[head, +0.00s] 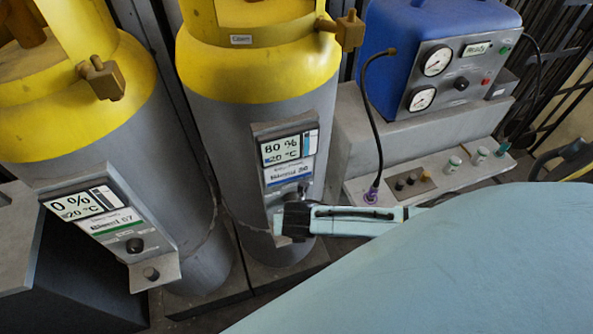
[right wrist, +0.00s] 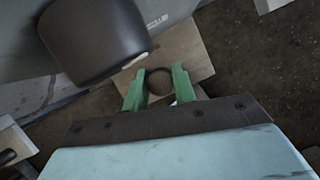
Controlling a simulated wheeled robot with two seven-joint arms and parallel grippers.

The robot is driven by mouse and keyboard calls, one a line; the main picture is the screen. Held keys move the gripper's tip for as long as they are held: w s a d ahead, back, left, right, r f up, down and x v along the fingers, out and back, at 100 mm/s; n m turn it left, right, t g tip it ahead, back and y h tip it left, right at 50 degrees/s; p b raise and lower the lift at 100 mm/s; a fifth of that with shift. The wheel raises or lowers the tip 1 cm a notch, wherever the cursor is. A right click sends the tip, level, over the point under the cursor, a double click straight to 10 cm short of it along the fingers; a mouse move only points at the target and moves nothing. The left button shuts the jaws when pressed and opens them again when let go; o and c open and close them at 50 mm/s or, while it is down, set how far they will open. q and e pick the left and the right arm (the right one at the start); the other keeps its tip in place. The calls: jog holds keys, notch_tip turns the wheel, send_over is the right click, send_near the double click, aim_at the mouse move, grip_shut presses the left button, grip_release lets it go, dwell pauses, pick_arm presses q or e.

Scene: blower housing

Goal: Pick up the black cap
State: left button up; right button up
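My right gripper (head: 281,223) is at the lower panel of the middle grey cylinder, its fingertips hard to make out in the head view. In the right wrist view its two green fingers (right wrist: 159,78) are apart with nothing clamped. Between the fingertips is a dark round shape (right wrist: 158,82) on a pale plate (right wrist: 187,52); I cannot tell whether it is a black cap or a hole. A large dark knob (right wrist: 95,38) with a pale mark is close to the camera, left of the fingers. My left gripper is not in view.
The left cylinder (head: 185,215) reads 0 % and has a black knob (head: 134,245) above a small shelf (head: 168,272). The middle cylinder (head: 225,130) reads 80 %. A blue gauge box (head: 395,35) and a grey console (head: 440,183) stand at the right.

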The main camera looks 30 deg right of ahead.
jog(key=c, duration=0.4)
jog(key=shift+r, duration=0.5)
jog(key=p+v, duration=0.1)
jog(key=v, duration=0.1)
jog(key=shift+r, duration=0.4)
jog(key=s+a, duration=0.4)
jog(key=s, duration=0.3)
jog(key=s+a, duration=0.4)
jog(key=s, duration=0.4)
jog(key=shift+p, duration=0.35)
jog(key=shift+a+f, duration=0.1)
jog(key=shift+a, duration=0.05)
